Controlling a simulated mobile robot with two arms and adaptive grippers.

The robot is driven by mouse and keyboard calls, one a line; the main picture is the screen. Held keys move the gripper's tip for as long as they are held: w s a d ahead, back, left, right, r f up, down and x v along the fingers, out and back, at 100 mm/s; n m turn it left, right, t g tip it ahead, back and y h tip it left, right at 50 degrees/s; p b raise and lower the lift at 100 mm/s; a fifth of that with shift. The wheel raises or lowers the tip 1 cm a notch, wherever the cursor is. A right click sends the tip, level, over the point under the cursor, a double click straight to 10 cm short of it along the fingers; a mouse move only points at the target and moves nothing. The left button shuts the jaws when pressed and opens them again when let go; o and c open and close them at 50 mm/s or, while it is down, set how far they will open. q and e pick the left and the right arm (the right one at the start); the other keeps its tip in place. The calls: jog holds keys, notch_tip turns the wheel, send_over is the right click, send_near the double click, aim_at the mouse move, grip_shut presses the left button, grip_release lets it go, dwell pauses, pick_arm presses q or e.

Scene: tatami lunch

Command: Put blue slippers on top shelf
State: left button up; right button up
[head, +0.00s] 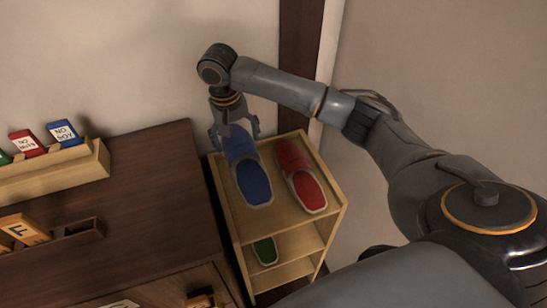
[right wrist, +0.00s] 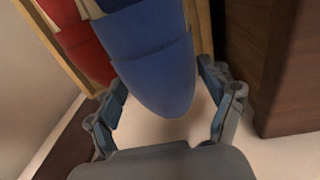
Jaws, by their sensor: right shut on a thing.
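A blue slipper (head: 254,181) is at the top board of the small wooden shelf (head: 283,218), with its open end toward the front. My right gripper (head: 237,136) is at its far toe end and is shut on it. In the right wrist view, the blue slipper (right wrist: 160,75) shows between the two fingers of the right gripper (right wrist: 168,112). I cannot tell whether its sole rests fully on the board. I see only one blue slipper shape. My left gripper is not in view.
A red slipper (head: 302,178) lies on the top board, right of the blue one. A green slipper (head: 265,250) sits on a lower board. A dark wooden cabinet (head: 150,190) stands close on the left, bearing a light wooden holder (head: 75,174). Walls stand behind and right.

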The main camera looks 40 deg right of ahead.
jog(key=shift+w+f+b, duration=0.1)
jog(key=shift+f+b, duration=0.2)
jog(key=shift+f, duration=0.4)
notch_tip(320, 180, down, 10)
jog(key=shift+r, duration=0.1)
jog(key=o, duration=1.3)
jog(key=r, duration=0.8)
jog(key=a+r, duration=0.1)
jog(key=r, duration=0.3)
